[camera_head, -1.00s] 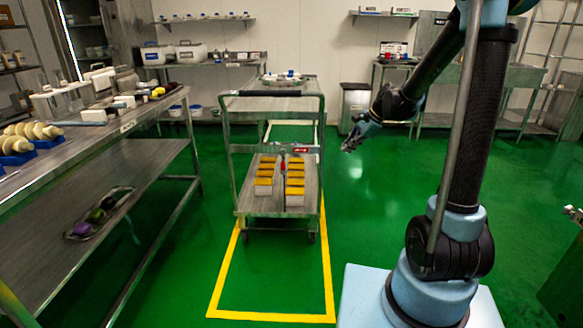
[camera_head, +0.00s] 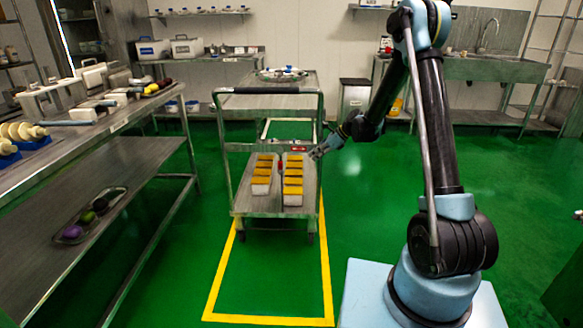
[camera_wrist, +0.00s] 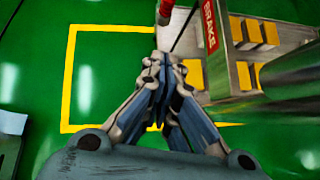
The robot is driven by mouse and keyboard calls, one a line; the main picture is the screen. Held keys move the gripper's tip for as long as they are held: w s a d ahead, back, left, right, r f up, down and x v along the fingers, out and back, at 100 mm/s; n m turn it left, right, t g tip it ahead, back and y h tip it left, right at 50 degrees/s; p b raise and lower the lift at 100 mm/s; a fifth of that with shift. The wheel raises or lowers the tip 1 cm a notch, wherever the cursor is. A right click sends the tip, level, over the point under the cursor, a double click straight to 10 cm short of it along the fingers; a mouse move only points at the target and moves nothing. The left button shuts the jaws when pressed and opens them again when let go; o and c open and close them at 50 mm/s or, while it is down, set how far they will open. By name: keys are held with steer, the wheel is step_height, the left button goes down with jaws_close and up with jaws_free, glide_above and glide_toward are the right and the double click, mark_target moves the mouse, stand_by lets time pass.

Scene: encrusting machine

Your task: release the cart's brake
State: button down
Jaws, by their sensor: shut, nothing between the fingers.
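The cart (camera_head: 270,209) is a grey metal trolley with a black-gripped push bar, standing inside a yellow floor outline. A red label reading BRAKE (camera_wrist: 210,24) is on a metal bar of the cart in the wrist view. A small red part (camera_wrist: 167,8), perhaps the brake handle, shows at the top of that view, beyond my fingertips; a red spot (camera_head: 281,165) also shows in the head view. My gripper (camera_head: 316,153) is at the cart's right side, its fingers (camera_wrist: 155,62) shut and empty. I cannot tell whether it touches the cart.
Yellow-topped white boxes (camera_head: 292,182) stand in two rows on the cart's lower shelf. A cart post (camera_wrist: 290,85) is close on the right in the wrist view. A long steel table (camera_head: 150,150) stands at left. Green floor is clear right of the cart.

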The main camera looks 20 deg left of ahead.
mark_target(280, 161)
steer(key=shift+a, duration=0.2)
steer(key=a+r+x, duration=0.2)
steer(key=x, duration=1)
steer(key=shift+a+f, duration=0.25)
steer(key=shift+f, duration=0.05)
steer(key=shift+s+d, duration=0.1)
